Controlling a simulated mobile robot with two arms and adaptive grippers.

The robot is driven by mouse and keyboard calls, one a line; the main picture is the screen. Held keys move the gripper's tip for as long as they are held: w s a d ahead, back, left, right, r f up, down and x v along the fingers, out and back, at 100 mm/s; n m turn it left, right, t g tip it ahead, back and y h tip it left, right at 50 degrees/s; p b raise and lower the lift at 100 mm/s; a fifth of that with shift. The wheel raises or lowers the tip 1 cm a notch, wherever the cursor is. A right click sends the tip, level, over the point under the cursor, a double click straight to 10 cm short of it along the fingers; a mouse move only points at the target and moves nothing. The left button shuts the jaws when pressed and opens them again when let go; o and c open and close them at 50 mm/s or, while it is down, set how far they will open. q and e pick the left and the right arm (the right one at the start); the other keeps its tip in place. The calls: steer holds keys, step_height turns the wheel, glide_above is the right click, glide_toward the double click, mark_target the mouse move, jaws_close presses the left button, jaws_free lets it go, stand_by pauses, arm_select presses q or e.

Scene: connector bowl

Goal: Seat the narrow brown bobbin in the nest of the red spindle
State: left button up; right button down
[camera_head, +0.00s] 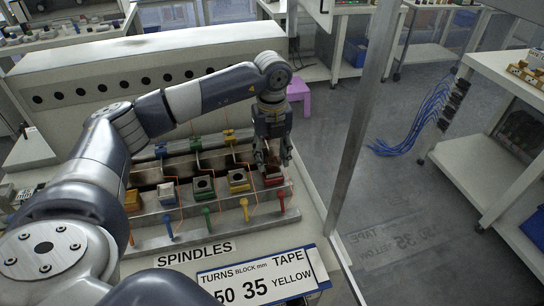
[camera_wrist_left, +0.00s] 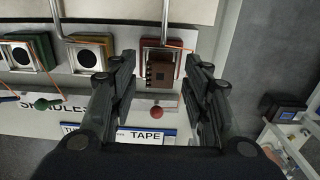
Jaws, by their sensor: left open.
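The red spindle (camera_head: 274,181) is the rightmost block of the front row in the head view. In the left wrist view the red spindle (camera_wrist_left: 174,43) is at top centre, with its pale square nest. The brown bobbin (camera_wrist_left: 161,70) is a small dark brown square at that nest; how deep it sits cannot be told. My left gripper (camera_head: 272,160) is above the red spindle, pointing down. In the left wrist view its open fingers (camera_wrist_left: 160,66) stand either side of the bobbin, with gaps. My right gripper is not in view.
Yellow (camera_head: 238,181), green (camera_head: 203,187) and blue (camera_head: 167,193) spindles stand to the left in the same row. Coloured ball-topped levers stand in front, including a red ball (camera_wrist_left: 157,112). Thin orange strands and metal rods run near the blocks. A label card (camera_head: 262,277) lies in front.

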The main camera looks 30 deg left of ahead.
mark_target(272, 161)
arm_select(q)
step_height(272, 161, up, 12)
steer(key=b, duration=0.1)
steer(key=shift+f, duration=0.15)
steer(key=shift+f, duration=0.1)
stand_by(0.5)
